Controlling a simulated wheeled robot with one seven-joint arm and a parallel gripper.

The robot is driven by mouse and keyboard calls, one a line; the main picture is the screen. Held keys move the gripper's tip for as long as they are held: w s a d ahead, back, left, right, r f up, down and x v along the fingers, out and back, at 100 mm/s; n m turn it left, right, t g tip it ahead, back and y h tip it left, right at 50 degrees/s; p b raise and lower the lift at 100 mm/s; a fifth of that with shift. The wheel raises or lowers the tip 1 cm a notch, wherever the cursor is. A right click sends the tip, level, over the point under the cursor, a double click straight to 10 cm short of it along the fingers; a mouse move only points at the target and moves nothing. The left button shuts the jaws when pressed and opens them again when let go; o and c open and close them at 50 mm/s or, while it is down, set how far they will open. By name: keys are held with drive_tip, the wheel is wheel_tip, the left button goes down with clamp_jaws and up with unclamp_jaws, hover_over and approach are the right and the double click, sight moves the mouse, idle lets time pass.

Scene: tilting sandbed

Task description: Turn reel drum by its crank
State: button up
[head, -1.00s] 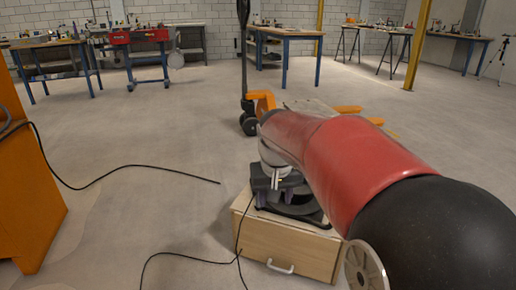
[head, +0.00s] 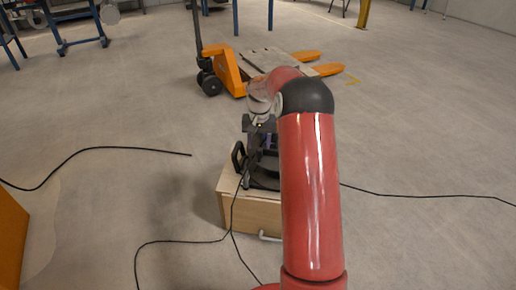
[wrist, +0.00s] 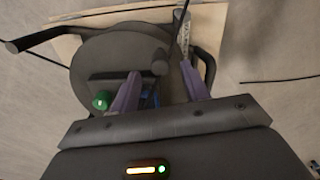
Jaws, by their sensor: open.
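The reel drum, a dark round disc (wrist: 110,55), lies below my gripper in the wrist view. A short dark upright knob (wrist: 160,62) stands near the disc's right edge, between my fingertips in the picture; I cannot tell whether they touch it. It looks like the crank's grip. My gripper (wrist: 160,70) has two purple fingers, spread apart. A green knob (wrist: 101,100) shows left of the left finger. In the head view the black reel (head: 262,178) sits on a wooden drawer box, with my gripper (head: 262,138) over it. My red arm hides its right side.
The wooden box (head: 235,207) stands on the floor. Black cables (head: 150,242) lie around it and one crosses its front. An orange pallet truck (head: 228,72) stands behind. An orange cabinet edge (head: 10,235) is at the lower left. Open floor lies either side.

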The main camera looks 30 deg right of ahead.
sight(259, 149)
drive_tip(key=shift+f, duration=1.9)
clamp_jaws()
